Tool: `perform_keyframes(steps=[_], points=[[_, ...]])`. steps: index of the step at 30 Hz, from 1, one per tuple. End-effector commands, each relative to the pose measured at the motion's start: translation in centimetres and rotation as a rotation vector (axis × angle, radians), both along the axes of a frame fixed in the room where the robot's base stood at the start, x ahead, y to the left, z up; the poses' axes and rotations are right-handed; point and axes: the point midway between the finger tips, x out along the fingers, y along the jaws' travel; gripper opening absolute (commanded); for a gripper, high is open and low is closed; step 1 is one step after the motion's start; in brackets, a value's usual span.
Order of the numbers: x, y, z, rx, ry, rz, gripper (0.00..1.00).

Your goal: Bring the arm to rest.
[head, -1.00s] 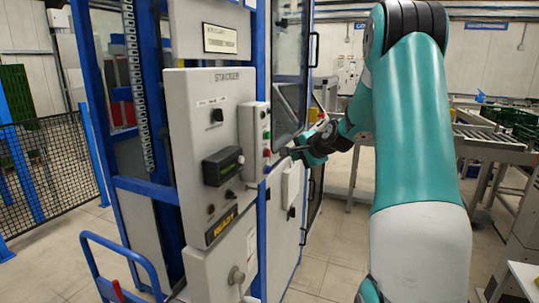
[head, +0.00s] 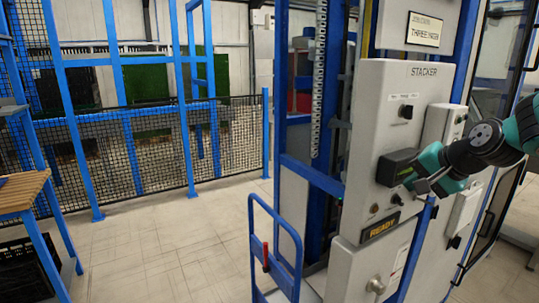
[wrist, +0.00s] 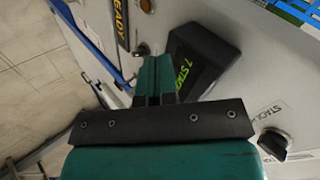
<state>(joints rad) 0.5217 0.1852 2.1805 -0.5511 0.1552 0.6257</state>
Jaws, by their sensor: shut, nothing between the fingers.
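My arm enters the head view from the right edge, its teal and black wrist in front of the stacker machine. My gripper (head: 424,185) is shut and empty, in front of the grey STACKER panel (head: 420,90), close to the black display box (head: 398,167). In the wrist view the teal fingers (wrist: 151,62) are together, and the display box (wrist: 203,52) with green characters lies just beyond them to the right. I cannot tell whether the fingers touch the panel. Most of my arm is out of view.
A blue cart handle (head: 275,225) stands low before the machine. Black mesh fencing (head: 150,150) with blue posts runs along the left and back. A wooden-topped table (head: 20,190) is at the left edge. Tiled floor between them is clear.

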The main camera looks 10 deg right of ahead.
Motion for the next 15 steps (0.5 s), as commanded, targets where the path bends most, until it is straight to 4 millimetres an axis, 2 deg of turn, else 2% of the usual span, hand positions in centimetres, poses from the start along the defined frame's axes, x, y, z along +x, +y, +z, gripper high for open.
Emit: perform_keyframes(steps=[1, 3, 5, 6, 8, 9, 12, 15], points=[[-1.1, 3.8, -0.1, -0.037, 0.021, 0.12, 0.0], [-3.3, 8.5, -0.3, -0.095, 0.054, 0.297, 0.0], [-5.9, 12.5, -0.6, -0.148, 0.08, 0.462, 0.0], [-8.0, 14.9, -0.8, -0.186, 0.095, 0.579, 0.0], [-11.3, 18.1, -1.2, -0.241, 0.115, 0.753, 0.0], [-13.7, 19.8, -1.5, -0.277, 0.125, 0.867, 0.0], [-19.1, 22.5, -2.2, -0.353, 0.143, 1.117, 0.0], [-23.1, 23.7, -2.8, -0.408, 0.153, 1.303, 0.0]])
